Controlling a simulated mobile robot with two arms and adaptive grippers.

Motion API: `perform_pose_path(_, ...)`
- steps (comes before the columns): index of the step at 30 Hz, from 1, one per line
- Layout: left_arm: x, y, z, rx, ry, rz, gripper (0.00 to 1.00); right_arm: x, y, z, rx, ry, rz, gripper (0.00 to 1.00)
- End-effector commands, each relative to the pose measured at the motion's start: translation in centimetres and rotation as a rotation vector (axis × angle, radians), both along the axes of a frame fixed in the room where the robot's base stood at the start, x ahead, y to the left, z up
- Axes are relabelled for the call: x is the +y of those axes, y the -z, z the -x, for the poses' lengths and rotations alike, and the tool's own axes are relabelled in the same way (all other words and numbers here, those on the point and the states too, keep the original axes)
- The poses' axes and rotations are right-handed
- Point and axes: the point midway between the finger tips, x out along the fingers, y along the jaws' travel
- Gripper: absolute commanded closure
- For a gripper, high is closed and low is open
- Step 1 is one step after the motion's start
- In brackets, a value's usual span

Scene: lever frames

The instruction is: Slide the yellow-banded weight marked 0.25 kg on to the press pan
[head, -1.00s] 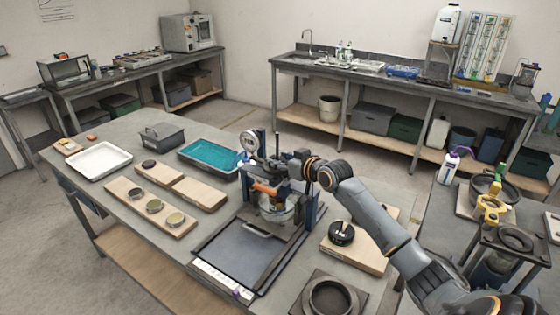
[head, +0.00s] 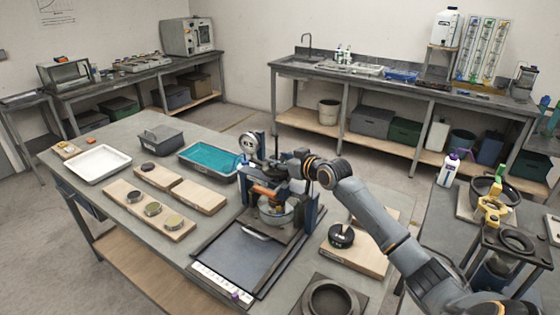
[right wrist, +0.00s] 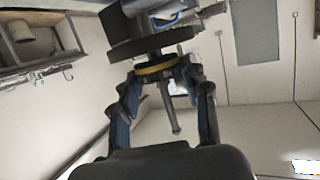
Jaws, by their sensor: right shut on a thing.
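The yellow-banded weight (right wrist: 157,72) shows in the right wrist view, a dark disc with a yellow rim and a dark stem; its marking is too small to read. My right gripper (right wrist: 165,78) is shut on it, a finger at each side. A wide dark round plate, apparently the press pan (right wrist: 150,43), lies right against the weight's far side; I cannot tell whether they touch. In the head view my right gripper (head: 292,166) is at the top of the press (head: 270,192), and the weight is hard to make out there. My left gripper is not in view.
A dial gauge (head: 249,144) stands close left of the gripper. A wooden board with several tins (head: 153,209) lies left of the press, and a black round object (head: 341,235) on another board right of it. A teal tray (head: 208,158) is behind left.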

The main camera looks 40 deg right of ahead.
Motion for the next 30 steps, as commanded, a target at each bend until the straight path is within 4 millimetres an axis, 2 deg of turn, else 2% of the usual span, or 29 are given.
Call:
perform_pose_path(25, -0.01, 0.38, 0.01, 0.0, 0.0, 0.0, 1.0, -0.04, 0.67, -0.01, -0.003, 0.001, 0.0, 0.85)
perform_pose_path(26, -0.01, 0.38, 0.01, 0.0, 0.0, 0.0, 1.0, -0.03, 0.68, -0.02, -0.003, 0.001, 0.0, 0.48)
perform_pose_path(29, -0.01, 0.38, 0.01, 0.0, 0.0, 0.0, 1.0, -0.03, 0.7, -0.02, -0.003, 0.0, 0.0, 0.28)
perform_pose_path(30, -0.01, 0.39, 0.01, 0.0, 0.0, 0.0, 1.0, -0.03, 0.71, -0.01, -0.002, 0.0, 0.0, 0.28)
